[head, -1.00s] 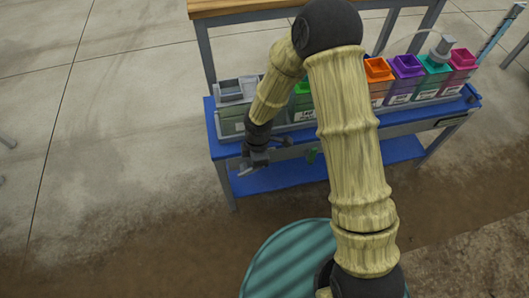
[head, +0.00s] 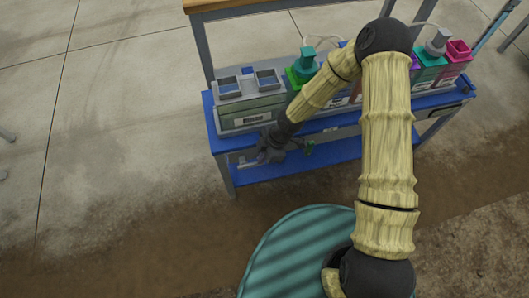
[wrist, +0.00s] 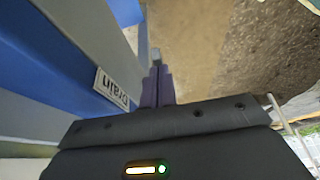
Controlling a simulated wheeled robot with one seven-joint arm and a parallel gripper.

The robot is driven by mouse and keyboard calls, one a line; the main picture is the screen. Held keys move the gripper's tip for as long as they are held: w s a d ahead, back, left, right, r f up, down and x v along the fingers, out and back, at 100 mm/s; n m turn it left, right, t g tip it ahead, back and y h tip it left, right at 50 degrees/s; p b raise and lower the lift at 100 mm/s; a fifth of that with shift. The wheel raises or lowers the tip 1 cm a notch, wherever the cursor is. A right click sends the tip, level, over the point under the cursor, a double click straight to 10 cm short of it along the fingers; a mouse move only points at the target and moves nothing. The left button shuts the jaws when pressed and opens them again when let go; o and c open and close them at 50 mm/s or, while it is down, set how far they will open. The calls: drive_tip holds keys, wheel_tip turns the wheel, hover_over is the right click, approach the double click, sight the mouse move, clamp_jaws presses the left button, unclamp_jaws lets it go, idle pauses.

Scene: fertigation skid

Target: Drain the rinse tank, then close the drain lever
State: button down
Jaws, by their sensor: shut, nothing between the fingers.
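A grey-green tank (head: 235,117) with a pale label and two square openings stands at the left end of the blue bench. I cannot read its label here or tell its liquid level. My gripper (head: 262,158) is at the bench's front edge, just below this tank. In the wrist view my gripper (wrist: 157,84) has its fingers together, with nothing between them. A white "Drain" label (wrist: 112,88) is on the blue surface left of the fingers. A small grey piece (wrist: 156,54) shows just beyond the fingertips; I cannot tell whether it is the drain lever or whether they touch.
Coloured containers, including a teal one (head: 432,72) and a pink one (head: 458,52), line the bench to the right, partly behind my arm. A green fitting (head: 309,147) hangs below the bench front. A blue lower shelf (head: 330,150) lies beneath.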

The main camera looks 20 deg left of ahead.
drive_tip(key=shift+f, duration=0.1)
idle(0.6)
drive_tip(key=shift+r+p, duration=0.6)
wheel_tip(320, 180, up, 4)
drive_tip(key=p, duration=0.3)
drive_tip(key=shift+w+d, duration=0.1)
drive_tip(key=d+p+v, duration=0.1)
drive_tip(key=p+v, duration=0.1)
drive_tip(key=v, duration=0.6)
drive_tip(key=shift+w, duration=0.25)
drive_tip(key=shift+d+r, duration=0.1)
drive_tip(key=shift+r, duration=0.05)
idle(2.7)
